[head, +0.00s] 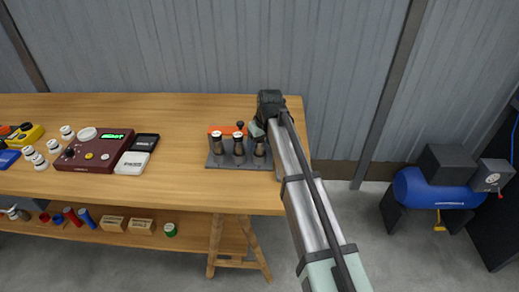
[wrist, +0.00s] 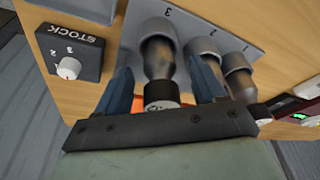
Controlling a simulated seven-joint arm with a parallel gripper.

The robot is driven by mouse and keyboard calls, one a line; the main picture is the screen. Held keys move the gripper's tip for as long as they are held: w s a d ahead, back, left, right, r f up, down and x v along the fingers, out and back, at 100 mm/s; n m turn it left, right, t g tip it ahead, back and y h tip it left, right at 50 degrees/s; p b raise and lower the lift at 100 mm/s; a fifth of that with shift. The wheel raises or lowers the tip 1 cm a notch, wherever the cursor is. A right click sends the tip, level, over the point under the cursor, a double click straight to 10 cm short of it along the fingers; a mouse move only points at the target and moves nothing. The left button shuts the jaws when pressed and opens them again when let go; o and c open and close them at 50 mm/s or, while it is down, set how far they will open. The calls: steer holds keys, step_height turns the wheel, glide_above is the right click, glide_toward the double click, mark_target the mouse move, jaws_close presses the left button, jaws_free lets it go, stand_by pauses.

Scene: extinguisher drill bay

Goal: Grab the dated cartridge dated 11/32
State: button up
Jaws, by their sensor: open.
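A grey rack (head: 227,163) on the bench holds three dark cartridges with pale caps in a row: left (head: 217,145), middle (head: 239,147) and right (head: 260,148). My gripper (head: 262,130) is at the right end of the row. In the wrist view my gripper (wrist: 163,78) is open, with a blue finger on each side of one brown-and-grey cartridge (wrist: 160,58); whether they touch it is unclear. That cartridge stands in a grey socket beside a printed 3. Two others show to its right. No date is legible, so I cannot tell which is dated 11/32.
A black STOCK dial box (wrist: 68,50) is left of the rack in the wrist view. An orange object (head: 225,129) lies behind the rack. A maroon device with a green display (head: 113,137) and other items stand further left. Bare bench (head: 190,115) lies between.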

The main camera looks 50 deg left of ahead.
steer(key=shift+x, duration=1.15)
jaws_close()
